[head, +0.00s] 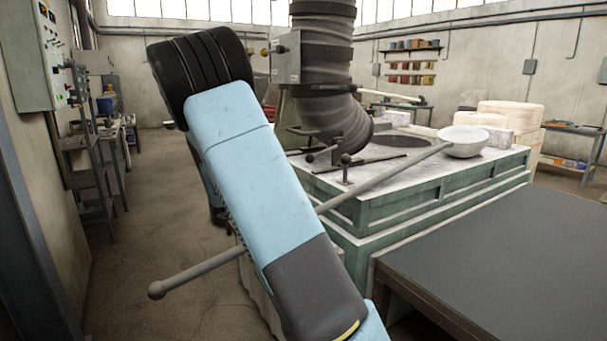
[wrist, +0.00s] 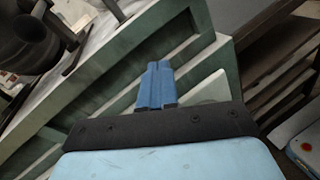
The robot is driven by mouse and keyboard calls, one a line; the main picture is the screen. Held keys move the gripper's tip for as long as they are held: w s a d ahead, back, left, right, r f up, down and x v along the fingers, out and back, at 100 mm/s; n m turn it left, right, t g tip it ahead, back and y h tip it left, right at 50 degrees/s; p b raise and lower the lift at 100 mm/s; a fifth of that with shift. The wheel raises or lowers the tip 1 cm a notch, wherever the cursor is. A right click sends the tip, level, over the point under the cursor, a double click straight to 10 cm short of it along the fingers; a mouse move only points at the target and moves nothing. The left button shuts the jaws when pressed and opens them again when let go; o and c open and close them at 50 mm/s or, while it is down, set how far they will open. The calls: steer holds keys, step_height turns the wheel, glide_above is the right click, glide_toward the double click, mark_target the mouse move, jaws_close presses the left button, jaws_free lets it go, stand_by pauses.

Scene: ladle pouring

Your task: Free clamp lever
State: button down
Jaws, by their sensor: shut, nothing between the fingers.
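My gripper (wrist: 156,84) shows in the wrist view with its blue fingers together and nothing between them. It is in front of the green side of the furnace (wrist: 95,95) and apart from any lever. In the head view my arm hides the gripper. A dark upright lever with a ball knob (head: 345,160) stands on the furnace top near the duct mouth, and another knobbed lever (head: 311,156) is at the duct's lower end. I cannot tell which is the clamp lever. A ladle's pale bowl (head: 463,143) rests at the furnace edge; its long handle (head: 390,175) passes behind my arm.
A thick ribbed duct (head: 322,75) hangs over the round furnace opening (head: 395,146). A dark table (head: 500,250) stands at front right. A control panel (head: 50,50) is on the left wall. The floor at left (head: 130,220) is clear.

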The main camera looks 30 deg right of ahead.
steer(key=w+a+f+n+t+h, duration=0.3)
steer(key=w+a+n+t+h, duration=0.15)
steer(key=w+n+h, duration=0.35)
steer(key=d+r+m+h, duration=0.1)
steer(key=d+r, duration=0.8)
steer(key=shift+r, duration=0.2)
steer(key=shift+s+d, duration=0.1)
steer(key=shift+d, duration=0.05)
